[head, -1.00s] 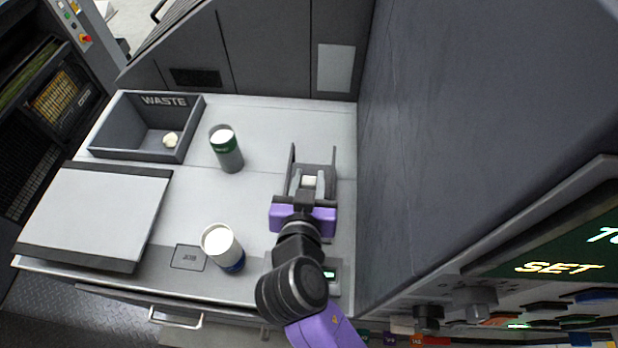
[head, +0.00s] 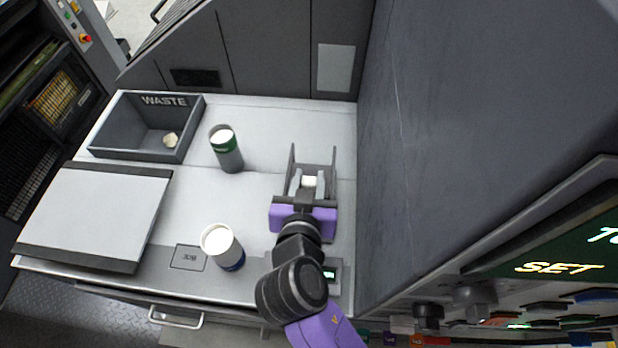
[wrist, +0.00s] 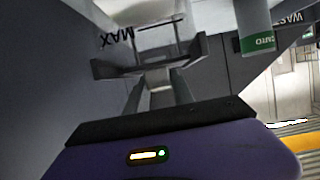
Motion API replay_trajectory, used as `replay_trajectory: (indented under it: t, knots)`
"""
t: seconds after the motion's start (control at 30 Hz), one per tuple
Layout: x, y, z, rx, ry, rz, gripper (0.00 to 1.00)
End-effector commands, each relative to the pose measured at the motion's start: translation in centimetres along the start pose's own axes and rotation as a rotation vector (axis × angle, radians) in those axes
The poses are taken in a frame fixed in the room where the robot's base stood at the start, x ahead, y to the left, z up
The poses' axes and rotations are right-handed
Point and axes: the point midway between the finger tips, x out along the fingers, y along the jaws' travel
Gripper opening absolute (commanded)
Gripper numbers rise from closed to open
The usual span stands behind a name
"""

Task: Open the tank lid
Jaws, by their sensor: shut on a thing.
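My gripper (head: 309,181), with its purple body, reaches down over the right part of the pale worktop. Its fingers are shut on a small white piece (head: 309,182) between them. A dark bracket (head: 333,166) with upright sides stands around the fingers, and it also shows across the fingers in the wrist view (wrist: 112,68). A MAX mark (wrist: 117,38) appears beyond the bracket in the wrist view. I cannot tell whether the white piece belongs to the tank lid; no lid outline is clear, and my wrist hides what lies under it.
A white-topped can with a green band (head: 226,150) and one with a blue band (head: 222,246) stand left of my arm. A WASTE bin (head: 112,125) holds a pale scrap. A flat pad (head: 95,215) lies front left. A tall dark panel (head: 440,130) closes the right side.

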Motion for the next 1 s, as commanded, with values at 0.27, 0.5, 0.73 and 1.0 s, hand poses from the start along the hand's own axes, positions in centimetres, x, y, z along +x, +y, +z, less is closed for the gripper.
replay_trajectory:
  t: [0.27, 0.5, 0.73, 1.0]
  knots:
    - [0.8, 0.0, -0.2, 0.002, 0.001, 0.001, 0.00]
    - [3.6, 0.0, -1.4, 0.000, 0.001, 0.000, 0.00]
    - [3.6, 0.0, -1.5, -0.001, 0.000, -0.001, 0.00]
    - [3.6, 0.0, -1.5, 0.000, 0.000, 0.000, 0.51]
